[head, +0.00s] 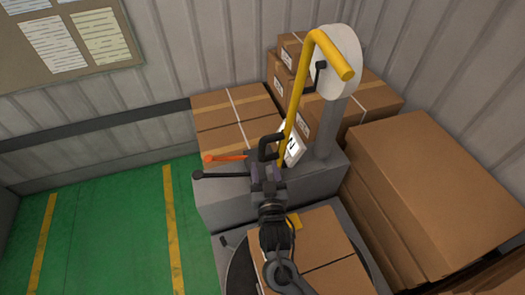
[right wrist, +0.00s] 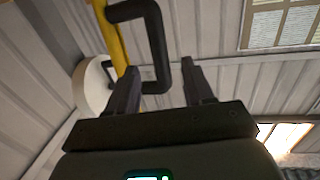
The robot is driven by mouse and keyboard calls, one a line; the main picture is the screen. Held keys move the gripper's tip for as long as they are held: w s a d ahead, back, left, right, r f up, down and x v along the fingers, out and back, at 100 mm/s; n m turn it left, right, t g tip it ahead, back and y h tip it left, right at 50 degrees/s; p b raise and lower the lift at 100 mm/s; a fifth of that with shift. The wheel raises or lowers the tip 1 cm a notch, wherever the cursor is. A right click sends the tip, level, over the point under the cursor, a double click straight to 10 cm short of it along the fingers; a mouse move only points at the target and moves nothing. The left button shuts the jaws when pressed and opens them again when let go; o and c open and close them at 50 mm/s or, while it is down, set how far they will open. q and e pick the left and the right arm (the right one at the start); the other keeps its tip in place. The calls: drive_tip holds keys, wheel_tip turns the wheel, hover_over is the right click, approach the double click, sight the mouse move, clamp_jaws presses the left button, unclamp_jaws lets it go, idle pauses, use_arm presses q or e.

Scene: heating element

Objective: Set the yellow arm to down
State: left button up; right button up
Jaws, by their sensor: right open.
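The yellow arm (head: 299,92) is a bent bar, raised high beside the grey machine's round white head, with its top end bent over to the right. A black looped handle (head: 262,145) sits by its lower part. My right gripper (head: 269,174) is just below this handle. In the right wrist view, the yellow arm (right wrist: 107,25) runs up at the upper left, and the black handle (right wrist: 160,50) reaches down between the two fingers of my open right gripper (right wrist: 162,68). I cannot tell whether a finger touches the handle. My left gripper is out of view.
The grey machine (head: 327,175) has an orange lever (head: 227,158) and a black knobbed lever (head: 220,176) on its left. Cardboard boxes (head: 425,170) stand right, behind and in front. The green floor (head: 105,235) at left is clear. A notice board (head: 70,45) hangs on the wall.

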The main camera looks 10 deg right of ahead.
sight(263, 154)
drive_tip(key=w, duration=0.7)
drive_tip(key=shift+w, duration=0.4)
clamp_jaws()
